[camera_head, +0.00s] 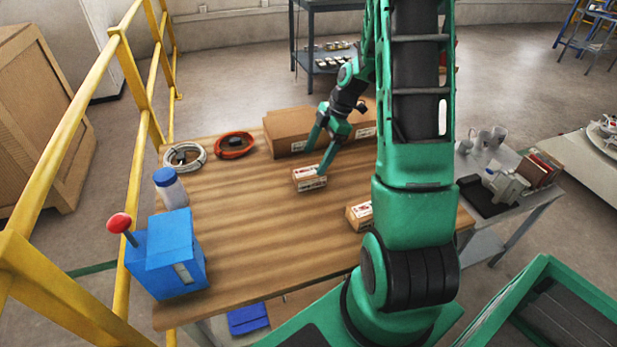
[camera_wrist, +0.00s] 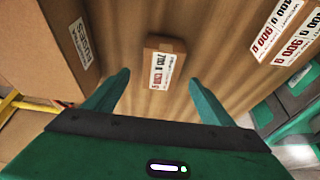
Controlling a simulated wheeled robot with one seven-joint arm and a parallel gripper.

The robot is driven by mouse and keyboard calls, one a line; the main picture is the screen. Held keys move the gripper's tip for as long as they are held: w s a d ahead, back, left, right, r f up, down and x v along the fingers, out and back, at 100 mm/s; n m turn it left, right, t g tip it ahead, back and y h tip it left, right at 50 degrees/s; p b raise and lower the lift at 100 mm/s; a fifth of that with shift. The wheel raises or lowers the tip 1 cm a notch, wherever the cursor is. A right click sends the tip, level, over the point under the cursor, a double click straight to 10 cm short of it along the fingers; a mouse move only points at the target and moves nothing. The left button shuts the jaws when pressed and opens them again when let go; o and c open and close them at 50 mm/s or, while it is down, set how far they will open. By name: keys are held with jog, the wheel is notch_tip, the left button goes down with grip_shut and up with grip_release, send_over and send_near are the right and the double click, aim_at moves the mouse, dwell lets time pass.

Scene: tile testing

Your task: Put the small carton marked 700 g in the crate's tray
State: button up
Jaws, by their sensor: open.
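The small carton marked 700 g (camera_head: 310,179) sits on the wooden table, just below my gripper (camera_head: 316,158). In the wrist view the carton (camera_wrist: 165,65) lies ahead of and between the two green fingers of my gripper (camera_wrist: 158,78), its white label facing up. The fingers are spread and empty, apart from the carton. A green-rimmed open container (camera_head: 545,310) shows at the lower right of the head view, cut by the frame; I cannot tell whether it is the crate.
A second small carton (camera_head: 359,217), partly behind my arm, has 900 g labels (camera_wrist: 285,40). A large carton (camera_head: 290,131) stands behind. Cable coils (camera_head: 235,145), a blue-capped bottle (camera_head: 170,188) and a blue lever box (camera_head: 170,255) are left. The table's front middle (camera_head: 270,240) is clear.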

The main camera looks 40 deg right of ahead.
aim_at(310, 171)
jog(key=x, duration=0.6)
jog(key=shift+s+a+f, duration=0.15)
jog(key=shift+a+f, duration=0.1)
jog(key=shift+f, duration=0.2)
jog(key=shift+f, duration=0.25)
dwell(0.4)
jog(key=shift+r, duration=0.1)
jog(key=c, duration=1.9)
